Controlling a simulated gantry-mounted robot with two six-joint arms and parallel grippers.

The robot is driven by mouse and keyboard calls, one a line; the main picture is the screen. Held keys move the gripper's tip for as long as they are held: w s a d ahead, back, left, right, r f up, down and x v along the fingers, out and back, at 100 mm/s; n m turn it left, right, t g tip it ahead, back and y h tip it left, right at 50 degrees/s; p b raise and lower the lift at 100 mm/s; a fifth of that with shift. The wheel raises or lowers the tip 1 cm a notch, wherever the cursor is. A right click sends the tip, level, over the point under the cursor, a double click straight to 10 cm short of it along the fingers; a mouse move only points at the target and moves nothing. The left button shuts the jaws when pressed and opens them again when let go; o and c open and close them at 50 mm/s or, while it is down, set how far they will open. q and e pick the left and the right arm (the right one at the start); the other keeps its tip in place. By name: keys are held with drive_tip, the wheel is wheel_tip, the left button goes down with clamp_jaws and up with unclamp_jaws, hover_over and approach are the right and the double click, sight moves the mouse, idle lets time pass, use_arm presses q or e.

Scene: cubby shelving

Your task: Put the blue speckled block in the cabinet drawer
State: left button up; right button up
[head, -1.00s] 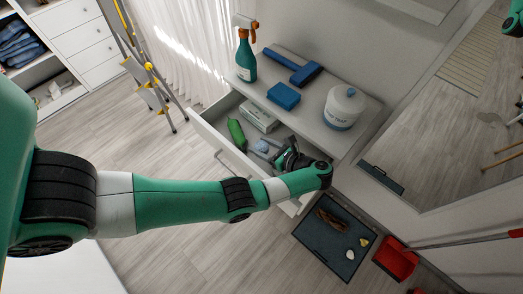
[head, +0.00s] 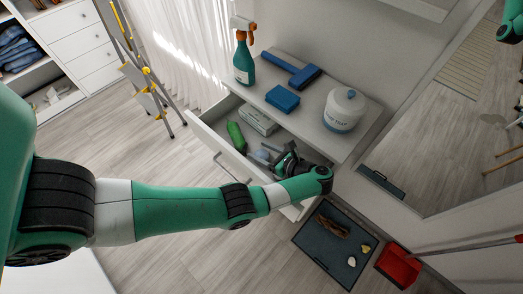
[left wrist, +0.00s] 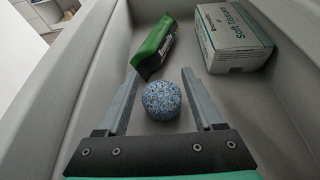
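The blue speckled block (left wrist: 162,100) is a small rounded piece lying on the floor of the open cabinet drawer (head: 211,137). In the left wrist view it sits between the two spread fingers of my left gripper (left wrist: 159,76), with a gap visible on each side. In the head view my left gripper (head: 262,154) reaches down into the drawer, and the block shows only as a small pale blue patch between its fingers. My right gripper is not in view.
The drawer also holds a green packet (left wrist: 155,47) and a soft tissue box (left wrist: 234,38). On the cabinet top stand a spray bottle (head: 243,65), a blue sponge-like block (head: 283,98), a blue-headed tool (head: 304,77) and a white tub (head: 344,110). A dark tray (head: 325,262) lies on the floor.

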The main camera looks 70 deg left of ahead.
use_arm(q)
drive_tip(key=shift+o, duration=1.3)
drive_tip(key=shift+s+f, duration=0.3)
drive_tip(key=shift+f, duration=0.15)
drive_tip(key=shift+r, duration=0.15)
drive_tip(key=shift+s+d+r+p, duration=0.1)
drive_tip(key=shift+d+r+p, duration=0.1)
drive_tip(key=shift+r+p, duration=0.9)
drive_tip(key=shift+w+d+f+b, duration=0.2)
drive_tip(key=shift+d+b, duration=0.1)
drive_tip(key=shift+d, duration=0.15)
drive_tip(key=shift+w+d+f+b, duration=0.2)
drive_tip(key=shift+d+b, duration=0.1)
drive_tip(key=shift+d, duration=0.15)
drive_tip(key=v, duration=0.2)
drive_tip(key=p+v, duration=0.1)
drive_tip(key=v, duration=0.2)
drive_tip(key=shift+w+r, duration=0.25)
drive_tip(key=shift+r, duration=0.1)
drive_tip(key=v, duration=0.1)
drive_tip(key=b+v, duration=0.2)
drive_tip(key=shift+w+d+f, duration=0.15)
drive_tip(key=shift+d+f, duration=0.05)
drive_tip(key=shift+d, duration=0.05)
drive_tip(key=shift+w+d+r+b, duration=0.15)
drive_tip(key=shift+d+r+b, duration=0.3)
drive_tip(key=shift+b, duration=0.1)
